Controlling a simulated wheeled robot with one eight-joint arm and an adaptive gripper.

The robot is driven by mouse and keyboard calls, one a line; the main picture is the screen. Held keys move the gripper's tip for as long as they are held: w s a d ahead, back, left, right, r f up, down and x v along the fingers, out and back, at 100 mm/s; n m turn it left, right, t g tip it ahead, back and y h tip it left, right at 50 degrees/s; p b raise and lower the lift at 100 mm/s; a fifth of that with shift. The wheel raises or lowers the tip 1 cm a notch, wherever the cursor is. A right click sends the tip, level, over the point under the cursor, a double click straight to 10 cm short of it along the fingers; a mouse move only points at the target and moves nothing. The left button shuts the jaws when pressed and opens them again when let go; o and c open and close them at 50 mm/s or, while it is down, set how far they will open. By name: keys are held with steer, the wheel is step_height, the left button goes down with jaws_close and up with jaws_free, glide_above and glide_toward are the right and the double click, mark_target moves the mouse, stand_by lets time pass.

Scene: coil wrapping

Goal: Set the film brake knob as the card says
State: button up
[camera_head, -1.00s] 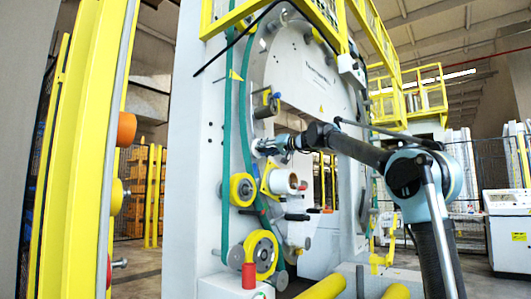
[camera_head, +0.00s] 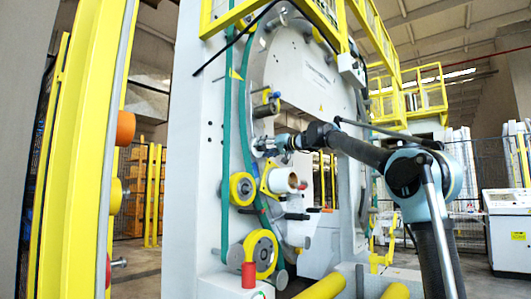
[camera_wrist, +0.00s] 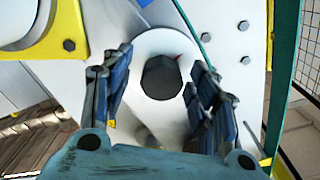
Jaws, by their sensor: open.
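The film brake knob (camera_wrist: 161,77) is a dark faceted knob on a pale round disc (camera_wrist: 150,42), with a small red mark on the disc above and right of it in the wrist view. My gripper (camera_wrist: 158,85) is open, with one blue finger on each side of the knob. Gaps show between the fingers and the knob, so it is not clasped. In the head view my gripper (camera_head: 265,146) is at the machine's white front plate, and the knob is too small to make out. No card can be read in either view.
A yellow bracket with a white roll (camera_head: 283,180) sits just below my gripper. In the wrist view a green cord (camera_wrist: 190,25) passes close to the disc. Yellow railings stand above.

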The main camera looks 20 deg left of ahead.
steer(key=v, duration=1.2)
steer(key=shift+w+f, duration=0.1)
steer(key=shift+f, duration=0.05)
steer(key=s+d+f+m+g+h, duration=0.1)
steer(key=s+d+f+h, duration=0.4)
steer(key=s+d+f, duration=0.7)
steer(key=s+d+f+m+g+h, duration=0.2)
steer(key=s+d+f+h, duration=0.4)
steer(key=f, duration=3)
steer(key=s+d+f+m+g+h, duration=0.1)
steer(key=s+d+f+m+h, duration=0.2)
steer(key=s+d+f, duration=1.6)
steer(key=d+f+h, duration=0.2)
steer(key=d+f, duration=0.2)
steer(key=f, duration=0.1)
steer(key=shift+s+d+m+g+h, duration=0.3)
steer(key=shift+s+m+g, duration=0.1)
steer(key=shift+w+f, duration=0.25)
steer(key=shift+w, duration=0.2)
